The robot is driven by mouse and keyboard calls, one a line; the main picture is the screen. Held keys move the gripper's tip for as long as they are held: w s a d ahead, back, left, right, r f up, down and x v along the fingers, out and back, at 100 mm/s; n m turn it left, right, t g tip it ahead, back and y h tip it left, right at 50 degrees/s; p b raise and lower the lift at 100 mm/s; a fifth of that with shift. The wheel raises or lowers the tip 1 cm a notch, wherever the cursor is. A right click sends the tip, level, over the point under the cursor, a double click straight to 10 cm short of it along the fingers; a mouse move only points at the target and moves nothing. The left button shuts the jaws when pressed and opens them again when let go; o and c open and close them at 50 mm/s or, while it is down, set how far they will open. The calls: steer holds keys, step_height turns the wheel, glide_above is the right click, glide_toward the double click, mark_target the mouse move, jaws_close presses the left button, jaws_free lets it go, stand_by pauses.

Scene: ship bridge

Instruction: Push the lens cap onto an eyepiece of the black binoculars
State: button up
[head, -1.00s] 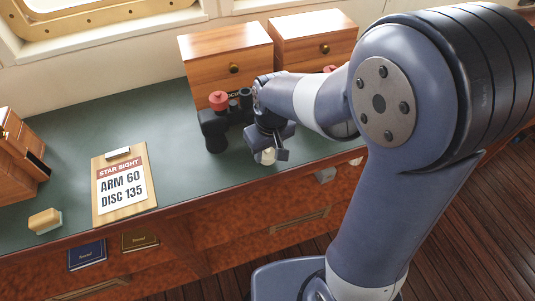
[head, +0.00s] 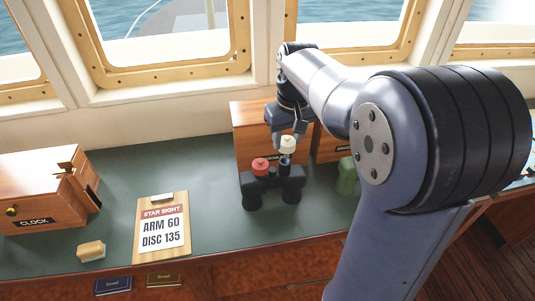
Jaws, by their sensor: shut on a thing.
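The black binoculars (head: 272,186) stand upright on the green desk top, eyepieces upward. A red cap (head: 260,166) sits on the left eyepiece. The right eyepiece (head: 285,162) shows dark below a cream lens cap (head: 287,145). My gripper (head: 290,136) points down from above and is shut on the cream cap. It holds the cap over the right eyepiece, roughly in line with it. I cannot tell whether the cap touches the eyepiece rim.
Wooden boxes (head: 250,130) stand close behind the binoculars. A green object (head: 345,177) stands to their right. A clipboard (head: 163,229) and a yellow block (head: 91,250) lie to the left, near a clock box (head: 40,195). Desk between clipboard and binoculars is clear.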

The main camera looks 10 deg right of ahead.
mark_target(285, 161)
steer(key=shift+w+r, duration=0.25)
steer(key=shift+w, duration=0.05)
step_height(285, 161, down, 4)
steer(key=b, duration=0.4)
steer(key=shift+f, duration=0.65)
steer(key=shift+f+b, duration=0.3)
steer(key=shift+f, duration=0.55)
stand_by(1.8)
steer(key=o, duration=1.4)
